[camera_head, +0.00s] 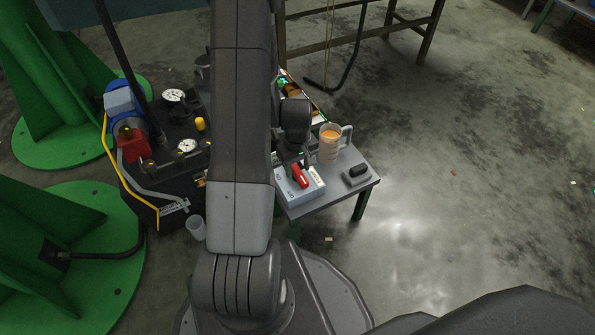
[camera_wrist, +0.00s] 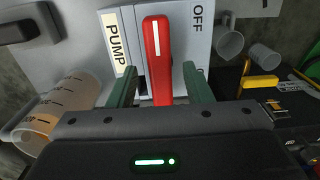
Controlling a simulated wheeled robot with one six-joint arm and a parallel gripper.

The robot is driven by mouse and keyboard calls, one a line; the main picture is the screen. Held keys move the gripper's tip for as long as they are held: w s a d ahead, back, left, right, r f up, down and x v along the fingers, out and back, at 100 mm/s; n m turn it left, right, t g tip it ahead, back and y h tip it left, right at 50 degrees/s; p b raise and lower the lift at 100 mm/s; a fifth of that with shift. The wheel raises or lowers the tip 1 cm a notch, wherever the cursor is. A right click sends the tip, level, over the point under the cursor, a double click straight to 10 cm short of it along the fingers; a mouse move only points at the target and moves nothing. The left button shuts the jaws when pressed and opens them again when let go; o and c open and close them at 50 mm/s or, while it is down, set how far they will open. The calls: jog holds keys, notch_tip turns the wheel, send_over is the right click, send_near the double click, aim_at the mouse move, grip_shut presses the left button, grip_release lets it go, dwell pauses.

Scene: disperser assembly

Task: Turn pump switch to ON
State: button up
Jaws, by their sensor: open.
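The pump switch is a pale box (camera_head: 300,190) with a red lever (camera_head: 301,177), on the small grey table in the head view. In the wrist view the box (camera_wrist: 196,50) shows the words PUMP on the left and OFF at the upper right; the red lever (camera_wrist: 157,45) has a white stripe. An ON label is not readable. My gripper (camera_wrist: 159,70) is open, with one green finger on each side of the lever. Whether either finger touches it I cannot tell. In the head view my arm partly hides the gripper and the box's left side.
A measuring jug (camera_head: 329,146) of orange liquid stands behind the box on the table (camera_head: 367,182). A dark object (camera_head: 357,171) lies to the right. Pump machinery with gauges (camera_head: 187,145) is at left; a pale cup (camera_head: 196,228) is near it.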

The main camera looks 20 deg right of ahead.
jog(key=shift+f, duration=0.45)
jog(key=shift+c, duration=0.3)
jog(key=c, duration=0.9)
